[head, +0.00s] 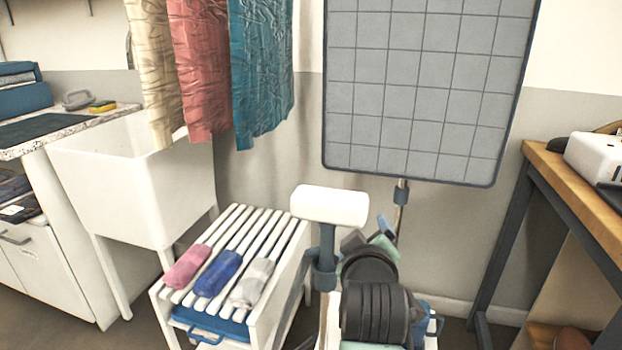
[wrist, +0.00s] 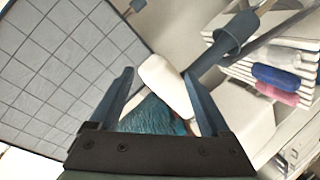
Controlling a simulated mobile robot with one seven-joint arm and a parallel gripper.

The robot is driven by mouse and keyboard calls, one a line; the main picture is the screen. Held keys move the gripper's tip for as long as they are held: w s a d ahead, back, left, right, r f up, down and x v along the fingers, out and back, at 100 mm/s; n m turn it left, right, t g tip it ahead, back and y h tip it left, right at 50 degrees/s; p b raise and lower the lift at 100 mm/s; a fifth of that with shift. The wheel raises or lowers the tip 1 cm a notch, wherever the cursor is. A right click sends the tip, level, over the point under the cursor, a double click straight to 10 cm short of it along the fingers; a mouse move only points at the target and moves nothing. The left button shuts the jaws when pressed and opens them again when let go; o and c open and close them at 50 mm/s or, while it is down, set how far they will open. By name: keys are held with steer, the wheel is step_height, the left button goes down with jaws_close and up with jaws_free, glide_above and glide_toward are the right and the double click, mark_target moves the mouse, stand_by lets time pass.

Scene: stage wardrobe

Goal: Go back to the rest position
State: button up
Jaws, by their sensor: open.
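My gripper (wrist: 158,73) is open, its two blue fingers apart in the wrist view. I see nothing held between them. Beyond the fingers, the wrist view shows a white padded head (wrist: 166,84) on a blue post (wrist: 233,40) and part of a hanging teal cloth (wrist: 155,117). In the head view, my dark arm is at the lower middle, right of the white padded head (head: 330,206); the gripper there is mostly hidden behind my arm.
A white slatted rack (head: 243,226) carries rolled pink (head: 187,266), blue (head: 218,273) and grey-white (head: 252,283) cloths. A gridded board (head: 420,90) stands behind. A white sink (head: 130,190) is left; a wooden-topped table (head: 570,190) is right. Cloths hang above the sink.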

steer(key=s+a+r+m+t, duration=0.2)
steer(key=s+r+t, duration=0.1)
steer(key=r, duration=0.7)
steer(key=s+a+r+m+t, duration=0.1)
steer(key=s+a+r+t, duration=0.2)
steer(key=r, duration=0.6)
steer(key=s+a+r+m+t+y, duration=0.15)
steer(key=s+r+t, duration=0.25)
steer(key=s+r, duration=0.45)
steer(key=s+a+r+m+t+y, duration=0.1)
steer(key=s+a+r+m+t, duration=0.2)
steer(key=s+r, duration=0.55)
step_height(320, 180, up, 31)
steer(key=p, duration=3.1)
steer(key=shift+s+d+r+p, duration=0.15)
steer(key=shift+s+d+p, duration=0.05)
steer(key=shift+p, duration=0.2)
